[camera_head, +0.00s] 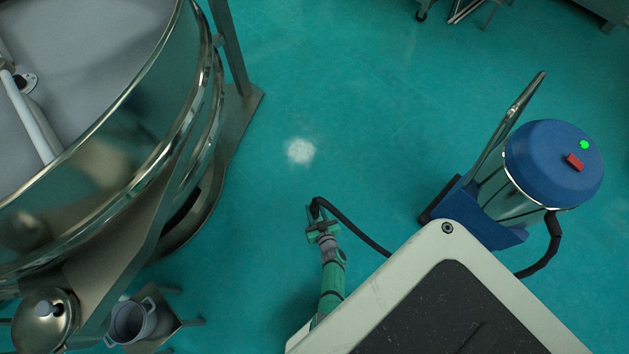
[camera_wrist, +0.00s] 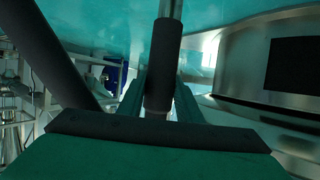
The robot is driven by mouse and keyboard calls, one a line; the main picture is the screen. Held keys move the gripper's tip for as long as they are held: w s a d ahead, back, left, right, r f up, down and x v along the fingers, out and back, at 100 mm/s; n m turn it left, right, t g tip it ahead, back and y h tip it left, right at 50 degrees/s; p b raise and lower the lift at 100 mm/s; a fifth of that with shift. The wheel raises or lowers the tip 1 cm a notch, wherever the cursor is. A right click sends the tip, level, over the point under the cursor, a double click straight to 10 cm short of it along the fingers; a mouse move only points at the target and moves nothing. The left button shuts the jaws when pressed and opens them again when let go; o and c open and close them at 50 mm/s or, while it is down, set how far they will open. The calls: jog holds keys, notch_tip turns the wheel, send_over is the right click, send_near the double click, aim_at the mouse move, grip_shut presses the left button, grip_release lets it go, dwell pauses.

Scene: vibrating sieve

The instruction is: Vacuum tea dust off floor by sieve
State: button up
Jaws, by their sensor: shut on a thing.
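A pale round patch of tea dust (camera_head: 300,151) lies on the teal floor, right of the large round metal sieve (camera_head: 120,150). The vacuum cleaner (camera_head: 553,165), with a blue lid, red switch and lit green spot, stands at the right. Its black hose (camera_head: 352,228) reaches to my gripper (camera_head: 322,228), which is below the dust patch in the head view. In the wrist view my gripper (camera_wrist: 158,98) is shut on the dark grip of the vacuum wand (camera_wrist: 163,62), with a metal tube beyond it. The wand's nozzle end is hidden.
A metal leg of the sieve stand (camera_head: 238,105) meets the floor left of the dust. A grey pot (camera_head: 132,320) and a lidded metal vessel (camera_head: 45,318) stand at lower left. Floor around the dust and toward the vacuum is clear.

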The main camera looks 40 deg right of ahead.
dwell(0.4)
jog(key=d, duration=0.8)
jog(key=shift+w, duration=0.15)
dwell(0.5)
jog(key=shift+w+d, duration=0.1)
dwell(0.5)
